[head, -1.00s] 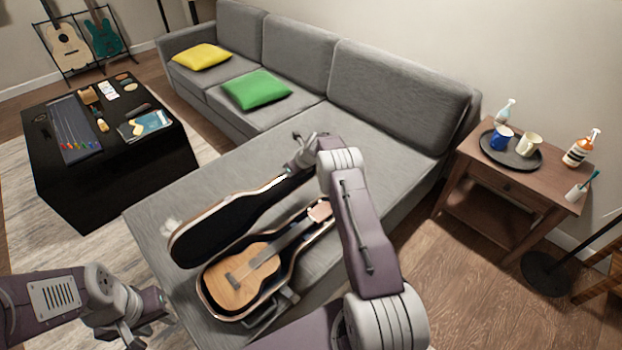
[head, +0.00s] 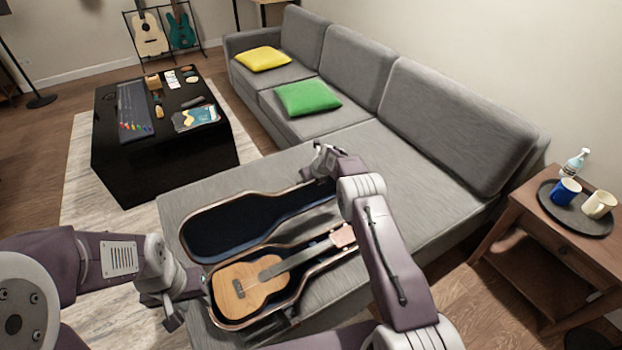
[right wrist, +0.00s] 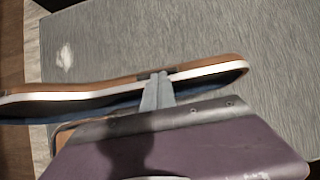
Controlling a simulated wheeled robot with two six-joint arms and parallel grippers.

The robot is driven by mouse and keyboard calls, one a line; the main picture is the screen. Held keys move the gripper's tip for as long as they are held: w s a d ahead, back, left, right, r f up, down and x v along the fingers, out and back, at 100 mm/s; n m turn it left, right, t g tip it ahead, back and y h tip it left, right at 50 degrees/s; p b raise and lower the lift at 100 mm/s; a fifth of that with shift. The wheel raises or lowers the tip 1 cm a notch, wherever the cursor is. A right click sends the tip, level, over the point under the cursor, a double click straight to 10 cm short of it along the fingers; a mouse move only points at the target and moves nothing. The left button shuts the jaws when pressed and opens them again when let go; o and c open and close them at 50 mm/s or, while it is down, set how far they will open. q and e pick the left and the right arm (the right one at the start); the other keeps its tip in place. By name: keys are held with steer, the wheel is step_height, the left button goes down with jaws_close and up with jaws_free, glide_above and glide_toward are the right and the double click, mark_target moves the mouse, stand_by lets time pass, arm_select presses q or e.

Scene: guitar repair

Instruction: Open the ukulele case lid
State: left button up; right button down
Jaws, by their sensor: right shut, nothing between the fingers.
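The ukulele case lid (head: 232,228) is swung open on the far side of the case, its dark lining showing. The case base (head: 287,304) lies on the grey sofa's long seat with a wooden ukulele (head: 248,287) in it. My right gripper (head: 322,152) is shut and empty by the lid's far right end. In the right wrist view its closed fingertips (right wrist: 158,78) overlap the brown and white rim of the lid (right wrist: 215,72); I cannot tell whether they touch it. My left gripper (head: 172,308) is beside the case's left end; its finger gap is unclear.
The sofa seat (head: 420,205) is clear right of the case. A black coffee table (head: 165,178) with tools stands at the far left. A wooden side table (head: 535,232) with a tray of mugs stands at the right. Yellow and green cushions lie farther back.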

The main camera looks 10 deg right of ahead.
steer(key=p+v, duration=0.2)
steer(key=v, duration=0.7)
